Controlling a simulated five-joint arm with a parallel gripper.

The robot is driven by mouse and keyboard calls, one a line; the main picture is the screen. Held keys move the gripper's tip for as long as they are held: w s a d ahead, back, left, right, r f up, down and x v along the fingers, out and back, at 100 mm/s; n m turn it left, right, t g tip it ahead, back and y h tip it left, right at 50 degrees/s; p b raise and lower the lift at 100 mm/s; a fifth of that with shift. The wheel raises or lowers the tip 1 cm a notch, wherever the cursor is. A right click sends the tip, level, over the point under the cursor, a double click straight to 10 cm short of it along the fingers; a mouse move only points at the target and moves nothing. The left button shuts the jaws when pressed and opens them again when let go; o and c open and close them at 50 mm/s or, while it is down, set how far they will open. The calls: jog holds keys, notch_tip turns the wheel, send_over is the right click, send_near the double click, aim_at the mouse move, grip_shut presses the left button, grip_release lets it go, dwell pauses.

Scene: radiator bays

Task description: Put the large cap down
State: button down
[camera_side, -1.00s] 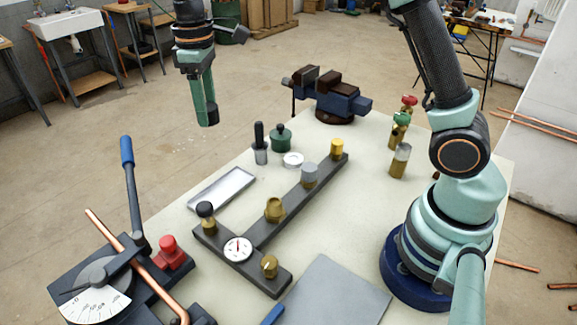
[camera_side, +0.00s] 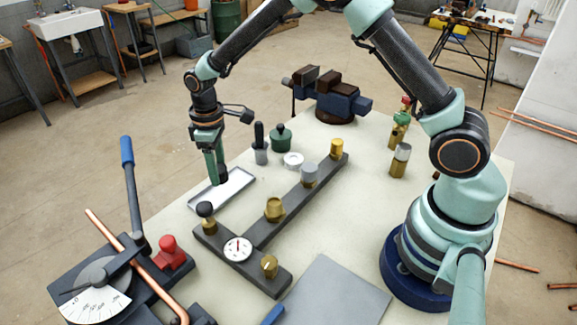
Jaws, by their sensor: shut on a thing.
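My gripper (camera_side: 219,181) is in the side view, pointing down over the shallow metal tray (camera_side: 240,193) on the bench. Its green fingers are shut on the large cap, which is mostly hidden between them; only something small and dark shows at the tips. The visible part of the tray is empty.
A dark T-shaped manifold (camera_side: 295,206) with brass and grey fittings and a gauge (camera_side: 238,249) lies right of the tray. A pipe bender (camera_side: 118,262) is front left.

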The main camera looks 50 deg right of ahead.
aim_at(222, 191)
jog(key=shift+f, duration=1.9)
jog(key=shift+f, duration=0.1)
jog(key=shift+c, duration=1.3)
grip_release()
